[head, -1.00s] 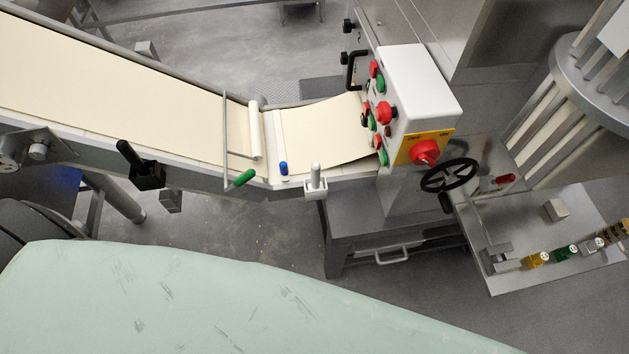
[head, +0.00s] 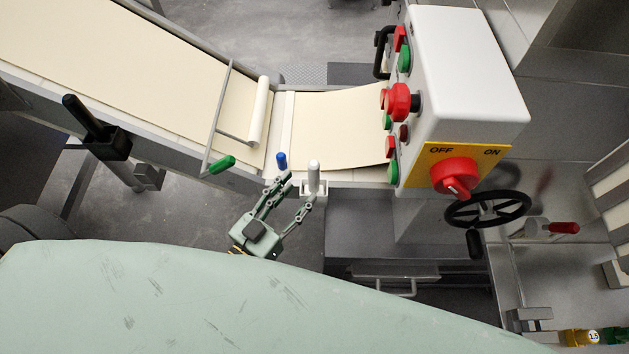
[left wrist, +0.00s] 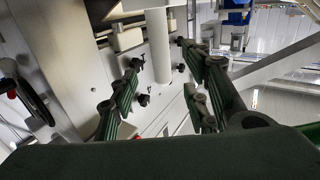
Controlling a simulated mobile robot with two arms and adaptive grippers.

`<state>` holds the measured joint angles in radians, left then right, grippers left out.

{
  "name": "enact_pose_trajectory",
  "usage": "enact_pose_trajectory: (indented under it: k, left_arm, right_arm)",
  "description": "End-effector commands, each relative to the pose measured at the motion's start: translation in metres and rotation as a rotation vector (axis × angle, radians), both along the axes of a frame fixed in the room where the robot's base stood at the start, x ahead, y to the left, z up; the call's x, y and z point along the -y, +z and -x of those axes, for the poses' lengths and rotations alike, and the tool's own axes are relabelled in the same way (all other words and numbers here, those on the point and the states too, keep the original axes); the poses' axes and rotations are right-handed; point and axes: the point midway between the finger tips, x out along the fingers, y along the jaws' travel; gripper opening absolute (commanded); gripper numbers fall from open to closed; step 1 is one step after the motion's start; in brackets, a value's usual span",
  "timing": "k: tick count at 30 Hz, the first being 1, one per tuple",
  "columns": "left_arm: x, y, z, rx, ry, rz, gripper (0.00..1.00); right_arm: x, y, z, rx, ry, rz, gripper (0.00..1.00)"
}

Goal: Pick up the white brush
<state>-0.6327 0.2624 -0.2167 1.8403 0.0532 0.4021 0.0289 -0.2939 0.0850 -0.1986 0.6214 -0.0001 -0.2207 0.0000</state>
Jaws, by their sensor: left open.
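The white brush (head: 314,174) stands upright in a white holder on the front side of the conveyor, left of the control box. My left gripper (head: 297,189) is open and empty, just in front and to the left of it, with its fingers pointing toward the conveyor's edge. In the left wrist view, a white upright cylinder (left wrist: 158,45), apparently the brush handle, shows between and beyond the spread fingers (left wrist: 160,70). I cannot tell the exact gap to it. My right gripper is not in view.
A blue handle (head: 282,161) and a green handle (head: 221,164) stick up just left of the white brush. A black handle in a black holder (head: 105,143) is farther left. The control box (head: 458,85) and a black handwheel (head: 487,209) stand to the right.

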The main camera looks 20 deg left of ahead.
Motion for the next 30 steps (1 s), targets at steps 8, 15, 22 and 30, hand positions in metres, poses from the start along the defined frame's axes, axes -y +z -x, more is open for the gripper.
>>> enact_pose_trajectory:
  k: [8,15,22,30]
  left_arm:
    - [0.009,0.002,-0.029,0.005,0.000,0.002,0.43]
    - [0.018,-0.003,-0.062,0.004,0.000,0.001,0.43]
    - [0.022,-0.004,-0.073,0.002,0.000,0.001,0.43]
    - [0.022,-0.005,-0.072,0.002,0.000,0.001,0.32]
  right_arm:
    - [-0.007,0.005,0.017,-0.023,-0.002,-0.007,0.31]
    - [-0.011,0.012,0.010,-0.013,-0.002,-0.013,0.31]
    - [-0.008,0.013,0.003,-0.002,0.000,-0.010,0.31]
    - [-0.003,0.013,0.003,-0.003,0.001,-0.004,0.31]
